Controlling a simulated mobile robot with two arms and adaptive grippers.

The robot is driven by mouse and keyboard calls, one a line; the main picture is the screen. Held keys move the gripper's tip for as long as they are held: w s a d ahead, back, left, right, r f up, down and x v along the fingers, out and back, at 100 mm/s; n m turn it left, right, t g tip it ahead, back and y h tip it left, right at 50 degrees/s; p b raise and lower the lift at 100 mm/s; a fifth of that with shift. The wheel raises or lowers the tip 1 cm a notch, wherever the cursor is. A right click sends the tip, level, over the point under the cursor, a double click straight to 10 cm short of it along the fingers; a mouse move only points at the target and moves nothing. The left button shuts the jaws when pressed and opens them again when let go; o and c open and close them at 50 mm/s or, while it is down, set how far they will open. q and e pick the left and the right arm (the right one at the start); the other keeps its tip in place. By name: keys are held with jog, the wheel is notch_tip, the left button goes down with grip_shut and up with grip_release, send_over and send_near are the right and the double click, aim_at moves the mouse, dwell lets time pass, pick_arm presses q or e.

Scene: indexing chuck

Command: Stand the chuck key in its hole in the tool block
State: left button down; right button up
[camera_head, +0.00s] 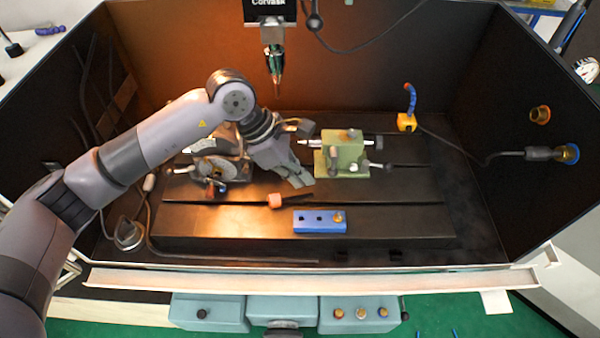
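The blue tool block (320,228) sits on the dark slotted table, right of centre. Its top shows dark holes on the left and middle, and a brass-coloured piece at the right. The indexing chuck (212,168) stands at the left of the table, partly hidden behind my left arm. My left gripper (300,180) points down and right, between the chuck and the green tailstock, above and behind the block. Its finger gap is too small to judge. I cannot clearly make out the chuck key. My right gripper is not in view.
A small orange-pink piece (276,201) lies left of the tool block. The green tailstock (342,155) stands right of my gripper. A spindle (274,65) hangs above. A yellow-based blue hose (408,115) stands behind right. The table's right part is clear.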

pick_arm(q)
jog(key=shift+f+b, duration=1.1)
jog(key=shift+f, duration=1.8)
jog(key=shift+s, duration=0.1)
jog(key=s+d+m+y+b, duration=0.1)
jog(key=s+d+m+b, duration=0.1)
jog(key=s, duration=0.4)
jog(key=shift+s+d+m+t+b, duration=0.3)
jog(key=shift+s+m+t, duration=0.1)
jog(key=shift+m, duration=0.2)
jog(key=shift+s, duration=0.15)
jog(key=s+d+m+t+y+b, duration=0.1)
jog(key=s+d+m+b, duration=0.1)
jog(key=s, duration=0.4)
jog(key=shift+s+d+m+b, duration=0.25)
jog(key=shift+m+b, duration=0.35)
jog(key=shift+b, duration=0.4)
dwell(1.0)
